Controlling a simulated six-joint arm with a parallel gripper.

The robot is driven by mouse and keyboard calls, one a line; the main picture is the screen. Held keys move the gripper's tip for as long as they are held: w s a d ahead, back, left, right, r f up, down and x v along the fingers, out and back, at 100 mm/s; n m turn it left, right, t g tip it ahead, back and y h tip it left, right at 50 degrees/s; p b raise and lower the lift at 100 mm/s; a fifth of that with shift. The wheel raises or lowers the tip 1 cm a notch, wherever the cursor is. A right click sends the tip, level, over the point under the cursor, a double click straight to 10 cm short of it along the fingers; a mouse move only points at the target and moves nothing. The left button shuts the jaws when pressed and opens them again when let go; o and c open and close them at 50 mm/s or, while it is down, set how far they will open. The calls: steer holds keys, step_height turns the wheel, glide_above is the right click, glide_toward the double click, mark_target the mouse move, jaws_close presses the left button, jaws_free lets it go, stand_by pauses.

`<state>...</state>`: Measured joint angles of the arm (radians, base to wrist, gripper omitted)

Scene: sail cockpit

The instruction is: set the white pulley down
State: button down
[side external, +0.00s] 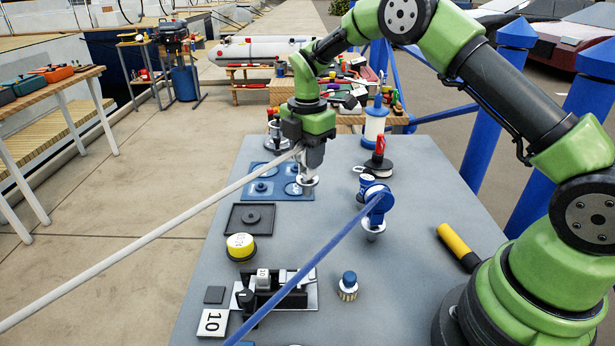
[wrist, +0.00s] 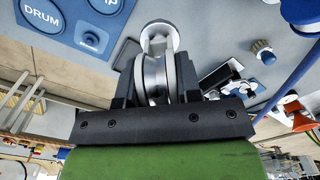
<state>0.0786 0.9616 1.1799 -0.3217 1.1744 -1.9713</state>
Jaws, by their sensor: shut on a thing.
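My gripper (side external: 312,158) is shut on the white pulley and points down above the blue panel (side external: 262,182) on the grey table. In the wrist view the pulley (wrist: 152,77) shows as a pale grooved wheel between my dark fingers (wrist: 155,92), with a round metal end (wrist: 158,38) beyond it. In the side view my fingers hide most of the pulley, and a shiny metal part shows below them. A white rope (side external: 180,229) runs from my gripper to the lower left. I cannot tell whether the metal end touches the panel.
A blue pulley (side external: 378,200) with a blue rope (side external: 312,262) stands right of my gripper. A yellow-handled tool (side external: 456,243) lies at the right.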

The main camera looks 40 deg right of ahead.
mark_target(308, 172)
steer(key=shift+f, duration=2.1)
steer(key=shift+f, duration=0.1)
steer(key=c, duration=0.8)
jaws_free()
